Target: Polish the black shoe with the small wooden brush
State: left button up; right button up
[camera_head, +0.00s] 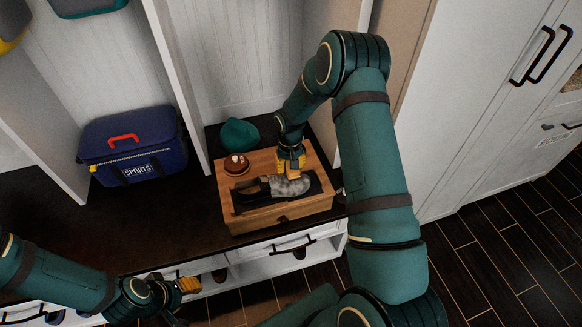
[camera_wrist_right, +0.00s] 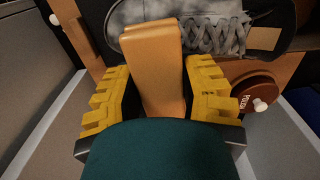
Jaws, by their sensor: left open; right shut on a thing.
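The shoe (camera_head: 291,187) lies on its side-to-side length on a dark cloth atop a wooden box (camera_head: 275,217). Its left end is black; its right end and laces look grey and dull. It also shows at the top of the right wrist view (camera_wrist_right: 215,35). My right gripper (camera_head: 291,163) is over the grey part, shut on the small wooden brush (camera_wrist_right: 155,70). The brush's bristles are hidden, and I cannot tell whether they touch the shoe. My left gripper (camera_head: 188,286) is open and empty, low at the left, away from the box.
A brown round polish tin (camera_head: 237,164) sits on the box behind the shoe; it also shows in the wrist view (camera_wrist_right: 254,92). A teal cap-like item (camera_head: 240,134) lies behind the box. A blue sports bag (camera_head: 133,146) stands left. The dark bench between is clear.

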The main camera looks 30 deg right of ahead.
aim_at(293, 171)
dwell(0.6)
jog(key=shift+s+a, duration=0.25)
jog(key=shift+s, duration=0.65)
jog(key=shift+s+a, duration=0.2)
jog(key=shift+s, duration=0.7)
jog(key=shift+w, duration=0.15)
jog(key=shift+w+d, duration=0.25)
jog(key=shift+w, duration=0.6)
jog(key=shift+w+d, duration=0.2)
jog(key=shift+w, duration=0.6)
jog(key=shift+s, duration=0.15)
jog(key=shift+s+a+p, duration=0.15)
jog(key=shift+s+a, duration=0.1)
jog(key=shift+s, duration=0.6)
jog(key=shift+s+a+p, duration=0.15)
jog(key=shift+s+a, duration=0.05)
jog(key=shift+s, duration=0.6)
jog(key=shift+w, duration=0.15)
